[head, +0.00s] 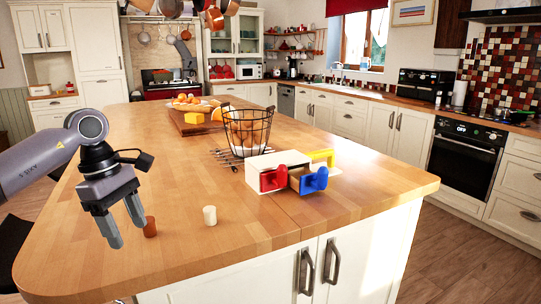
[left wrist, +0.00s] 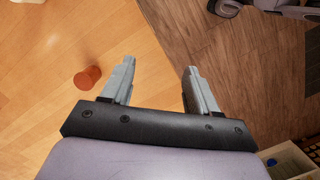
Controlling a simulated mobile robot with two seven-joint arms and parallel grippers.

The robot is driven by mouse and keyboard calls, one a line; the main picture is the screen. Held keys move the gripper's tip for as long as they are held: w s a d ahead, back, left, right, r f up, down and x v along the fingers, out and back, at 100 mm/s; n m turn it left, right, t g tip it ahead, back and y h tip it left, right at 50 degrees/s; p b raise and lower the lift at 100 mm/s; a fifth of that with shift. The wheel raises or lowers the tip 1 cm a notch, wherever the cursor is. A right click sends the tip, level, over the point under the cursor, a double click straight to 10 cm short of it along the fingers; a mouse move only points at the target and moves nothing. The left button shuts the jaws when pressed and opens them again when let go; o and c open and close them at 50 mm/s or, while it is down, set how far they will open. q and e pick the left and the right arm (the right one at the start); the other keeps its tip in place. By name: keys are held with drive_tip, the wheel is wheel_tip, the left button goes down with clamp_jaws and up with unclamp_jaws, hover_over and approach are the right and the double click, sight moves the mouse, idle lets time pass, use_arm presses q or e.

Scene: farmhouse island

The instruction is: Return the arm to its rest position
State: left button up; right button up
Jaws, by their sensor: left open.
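My left gripper (head: 125,228) is open and empty over the left part of the wooden island top, fingers pointing down. In the left wrist view its two fingers (left wrist: 160,85) stand apart with nothing between them, over the island's edge and the plank floor. My right gripper is in neither view.
A white box with red and blue drawers (head: 277,172), a black wire basket (head: 247,130) and a board with food (head: 193,122) are farther back. The front left of the island top (head: 100,265) is clear.

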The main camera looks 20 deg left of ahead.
use_arm(q)
drive_tip(key=w+d+f+n+t+h+p, duration=0.1)
drive_tip(key=d+f+n+t+h, duration=0.2)
drive_tip(key=d+n+h, duration=0.9)
drive_tip(key=w+d+f+n+t+h, duration=0.1)
drive_tip(key=d+f+n+t+h, duration=0.3)
drive_tip(key=d, duration=1.7)
drive_tip(key=a+f+n+t+y, duration=0.5)
drive_tip(key=f+n+t+y, duration=0.5)
drive_tip(key=n, duration=1.3)
drive_tip(key=s+a+f+n+g+y, duration=0.2)
drive_tip(key=s+f+n, duration=0.3)
drive_tip(key=f, duration=0.3)
drive_tip(key=s+a+f+n+g+y+p, duration=0.1)
drive_tip(key=s+f+n+g+y, duration=0.3)
drive_tip(key=s+f, duration=0.4)
drive_tip(key=shift+s+a+n+g, duration=0.3)
drive_tip(key=shift+a+n+g, duration=0.3)
drive_tip(key=shift+n, duration=0.5)
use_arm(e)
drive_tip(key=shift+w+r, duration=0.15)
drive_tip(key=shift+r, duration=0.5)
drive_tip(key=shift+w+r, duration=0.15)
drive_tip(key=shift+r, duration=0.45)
